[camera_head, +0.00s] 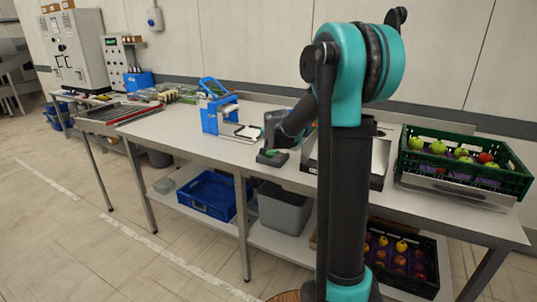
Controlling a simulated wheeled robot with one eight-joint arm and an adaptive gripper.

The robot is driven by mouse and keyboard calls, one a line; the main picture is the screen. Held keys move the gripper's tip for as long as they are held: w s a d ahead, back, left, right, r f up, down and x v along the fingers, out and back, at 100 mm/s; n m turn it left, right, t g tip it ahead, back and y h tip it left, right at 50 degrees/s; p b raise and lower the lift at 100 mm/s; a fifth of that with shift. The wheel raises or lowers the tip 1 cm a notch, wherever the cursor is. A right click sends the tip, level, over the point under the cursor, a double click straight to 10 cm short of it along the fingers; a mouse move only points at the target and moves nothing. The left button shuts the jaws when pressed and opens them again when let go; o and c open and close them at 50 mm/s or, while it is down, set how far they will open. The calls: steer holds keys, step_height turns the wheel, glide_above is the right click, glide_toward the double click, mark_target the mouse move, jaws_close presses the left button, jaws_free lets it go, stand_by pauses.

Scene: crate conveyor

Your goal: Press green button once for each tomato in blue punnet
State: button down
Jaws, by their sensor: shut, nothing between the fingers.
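A small dark button box (271,159) lies on the long white table, left of my arm. A bit of green, the green button (271,153), shows on top of it. My gripper (269,149) is shut and empty, pointing down right over the button. I cannot tell whether its tips touch the button, as the gripper partly covers it. I cannot make out a blue punnet or its tomatoes; my arm hides part of the table behind it.
A blue stand (209,121) with a scale-like tray is left of my gripper. A green crate (462,177) with green and red fruit stands on the table at right. Below are a blue crate (208,207), a grey bin (283,213) and a black fruit crate (425,287).

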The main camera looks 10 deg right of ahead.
mark_target(269, 154)
steer(key=shift+f, duration=0.1)
steer(key=shift+f, duration=0.3)
steer(key=shift+f, duration=0.5)
stand_by(1.0)
stand_by(0.4)
steer(key=shift+r, duration=0.9)
steer(key=shift+r, duration=0.15)
steer(key=shift+r, duration=2.4)
steer(key=shift+s, duration=0.1)
